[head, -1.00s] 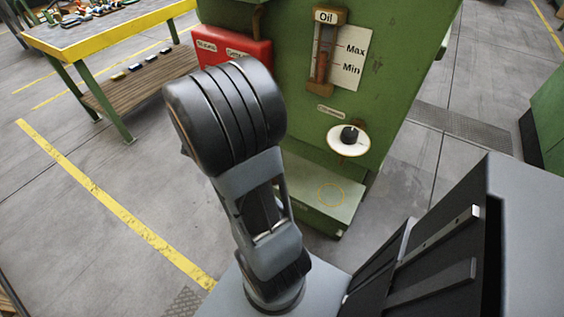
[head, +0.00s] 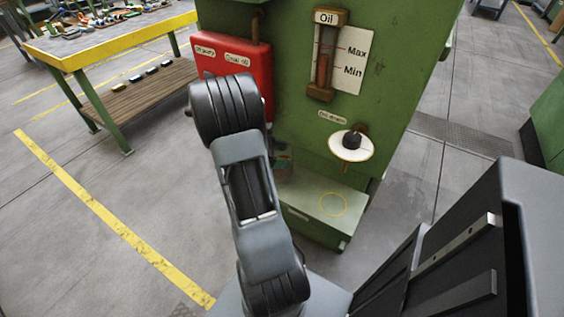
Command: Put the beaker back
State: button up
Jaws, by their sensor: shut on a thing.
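My arm rises in the middle of the head view and hides its own far end, so my gripper does not show clearly. A small dark, partly see-through shape (head: 284,160) shows just right of the arm, below the red box. I cannot tell whether it is the beaker or part of my gripper. No beaker is plainly visible. A yellow ring (head: 332,204) is marked on the low green ledge (head: 308,209) of the machine, and nothing stands on it. Above it a white disc (head: 350,147) with a black knob sits under an oil drain label.
The green machine (head: 400,60) stands ahead, with an oil gauge (head: 325,55) and a red box (head: 238,60) on its front. A yellow-edged workbench (head: 110,35) with several tools is at the upper left. Grey floor is clear at left and right.

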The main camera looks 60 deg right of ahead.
jog(key=shift+f+b, duration=0.4)
jog(key=shift+f, duration=1.05)
jog(key=shift+f, duration=0.15)
jog(key=o, duration=1.5)
jog(key=shift+c, duration=0.2)
